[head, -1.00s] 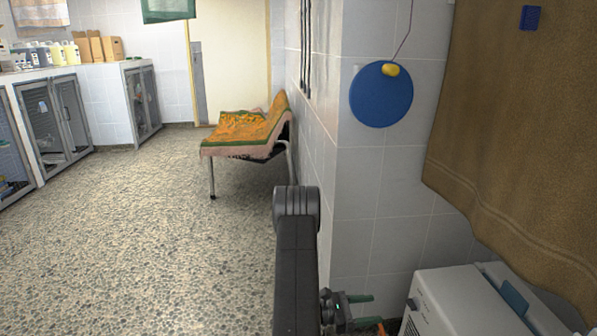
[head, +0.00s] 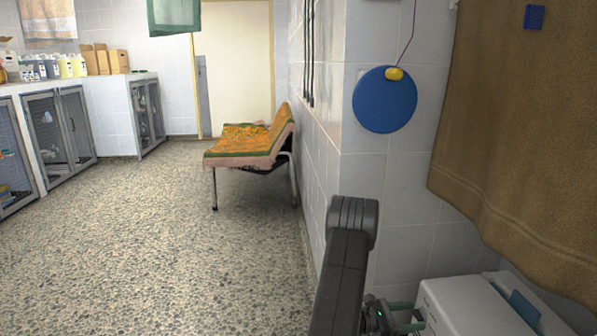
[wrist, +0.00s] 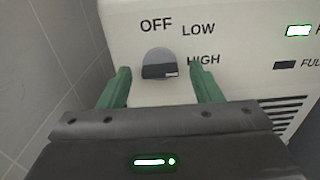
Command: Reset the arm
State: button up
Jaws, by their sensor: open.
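My gripper (head: 410,316) is at the lower right of the head view, beside the white appliance (head: 470,310). In the wrist view my gripper (wrist: 162,88) has its two green fingers spread apart, with nothing held between them. A grey control knob (wrist: 159,64) on the white panel shows between and beyond the fingers. The panel reads OFF, LOW and HIGH around the knob. I cannot tell whether the fingertips touch the panel. My dark arm rises in front of the tiled wall corner.
A brown towel (head: 520,130) hangs at the right above the appliance. A blue disc (head: 384,105) hangs on the tiled wall. A towel-covered bench (head: 245,145) stands along the wall. Kennels (head: 60,130) line the left under a counter. The speckled floor (head: 150,250) is clear.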

jog(key=shift+a, duration=0.1)
jog(key=s+a+p, duration=0.1)
jog(key=a+p, duration=0.3)
jog(key=a, duration=1)
jog(key=shift+n, duration=0.4)
jog(key=d+b, duration=0.1)
jog(key=d, duration=0.3)
jog(key=d+b, duration=0.1)
jog(key=d, duration=0.4)
jog(key=w+d+b, duration=0.1)
jog(key=d, duration=0.4)
jog(key=shift+d+r, duration=0.15)
jog(key=shift+a+n+p, duration=0.25)
jog(key=shift+n+p, duration=0.75)
jog(key=shift+n, duration=1.1)
jog(key=shift+a+n+p, duration=0.25)
jog(key=shift+n+p, duration=0.7)
jog(key=shift+n, duration=1.15)
jog(key=shift+a+n+p, duration=0.25)
jog(key=shift+n+p, duration=0.75)
jog(key=shift+n, duration=1.1)
jog(key=shift+s+f, duration=0.1)
jog(key=shift+f, duration=0.1)
